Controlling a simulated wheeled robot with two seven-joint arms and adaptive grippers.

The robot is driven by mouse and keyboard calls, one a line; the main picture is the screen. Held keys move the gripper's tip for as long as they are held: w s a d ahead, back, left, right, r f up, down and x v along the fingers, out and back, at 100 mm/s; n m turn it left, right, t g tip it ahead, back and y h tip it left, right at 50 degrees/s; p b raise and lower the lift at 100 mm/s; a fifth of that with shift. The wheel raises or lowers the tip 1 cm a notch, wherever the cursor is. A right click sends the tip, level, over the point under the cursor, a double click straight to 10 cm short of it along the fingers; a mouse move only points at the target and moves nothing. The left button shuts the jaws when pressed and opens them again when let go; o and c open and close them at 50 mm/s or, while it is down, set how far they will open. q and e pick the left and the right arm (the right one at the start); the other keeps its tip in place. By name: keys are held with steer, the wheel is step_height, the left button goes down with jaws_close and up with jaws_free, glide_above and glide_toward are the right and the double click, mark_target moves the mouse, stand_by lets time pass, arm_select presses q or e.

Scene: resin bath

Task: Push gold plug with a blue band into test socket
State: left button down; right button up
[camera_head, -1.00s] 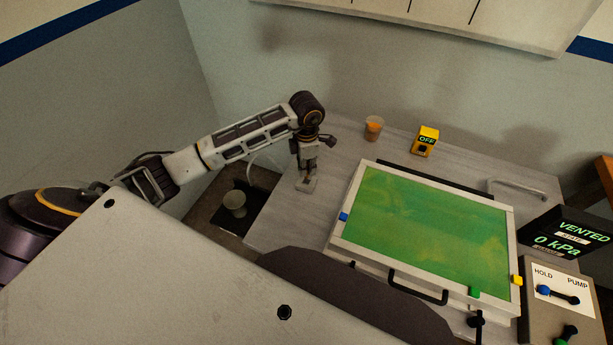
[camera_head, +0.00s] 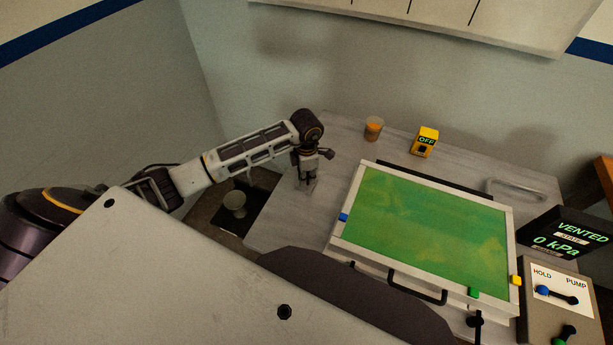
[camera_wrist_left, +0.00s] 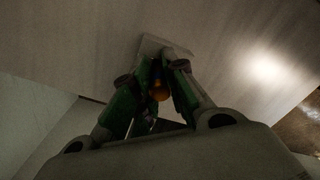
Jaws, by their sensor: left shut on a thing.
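My left gripper (camera_head: 307,184) points down at the table's left part, over the small pale test socket (camera_head: 314,187). In the left wrist view its green-padded fingers (camera_wrist_left: 157,88) are shut on the gold plug (camera_wrist_left: 159,91). The socket's pale plate (camera_wrist_left: 152,46) lies just beyond the fingertips in that view. Whether the plug's tip is inside the socket is hidden by the fingers. My right gripper is not in view.
A framed bath with a green surface (camera_head: 425,230) stands right of the gripper. Behind it are a cup of orange stuff (camera_head: 373,128) and a yellow box reading OFF (camera_head: 425,141). A black display (camera_head: 566,235) reads VENTED, 0 kPa. A pale cup (camera_head: 235,202) stands left of the table.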

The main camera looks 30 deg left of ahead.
arm_select(q)
steer(key=shift+f, duration=0.15)
steer(key=c, duration=1.4)
jaws_free()
steer(key=shift+c, duration=0.2)
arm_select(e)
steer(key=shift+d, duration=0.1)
arm_select(q)
step_height(320, 180, up, 11)
steer(key=shift+r+b, duration=0.1)
steer(key=shift+b, duration=0.2)
steer(key=shift+r, duration=0.55)
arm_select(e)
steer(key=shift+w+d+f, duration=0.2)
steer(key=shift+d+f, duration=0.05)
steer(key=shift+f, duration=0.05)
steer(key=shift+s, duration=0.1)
